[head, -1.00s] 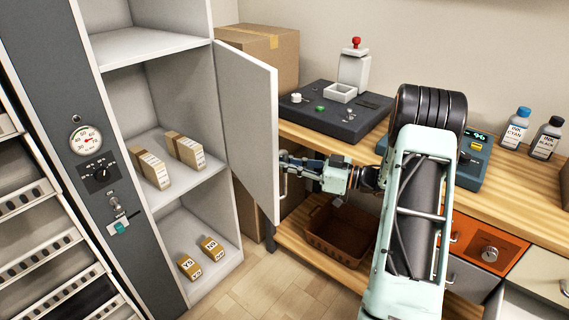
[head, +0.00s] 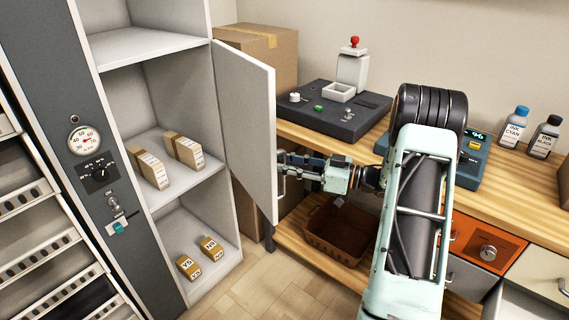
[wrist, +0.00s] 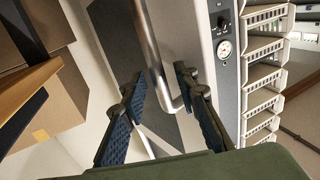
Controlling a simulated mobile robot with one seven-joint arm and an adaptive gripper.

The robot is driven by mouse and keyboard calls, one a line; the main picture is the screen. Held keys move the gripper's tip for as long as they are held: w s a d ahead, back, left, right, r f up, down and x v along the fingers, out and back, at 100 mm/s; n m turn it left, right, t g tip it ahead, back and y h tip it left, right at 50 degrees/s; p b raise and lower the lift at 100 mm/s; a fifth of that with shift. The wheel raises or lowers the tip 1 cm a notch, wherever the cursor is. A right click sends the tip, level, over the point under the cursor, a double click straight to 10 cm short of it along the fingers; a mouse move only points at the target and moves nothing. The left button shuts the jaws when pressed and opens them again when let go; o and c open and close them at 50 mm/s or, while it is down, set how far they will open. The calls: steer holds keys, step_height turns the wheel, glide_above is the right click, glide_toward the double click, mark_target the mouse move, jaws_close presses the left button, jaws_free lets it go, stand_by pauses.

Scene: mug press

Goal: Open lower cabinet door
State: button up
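The grey cabinet door (head: 248,130) stands swung wide open on the right side of the tall cabinet in the head view, exposing its shelves. Its metal bar handle (head: 282,183) is on the door's outer face near the free edge. My gripper (head: 287,165) is at that handle. In the wrist view the handle (wrist: 153,55) runs down between my two blue-padded fingers (wrist: 158,100). The fingers are spread, with gaps visible beside the bar. Whether one finger touches it, I cannot tell.
Small boxes (head: 184,150) sit on the cabinet shelves. The wooden workbench (head: 500,190) is to the right, with a dark press base (head: 335,118) on it and a brown bin (head: 335,232) beneath. A cardboard box (head: 262,50) stands behind the door. Floor shows in front of the cabinet.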

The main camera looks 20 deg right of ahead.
steer(key=v, duration=1.1)
steer(key=shift+s+d, duration=0.15)
steer(key=shift+d, duration=0.05)
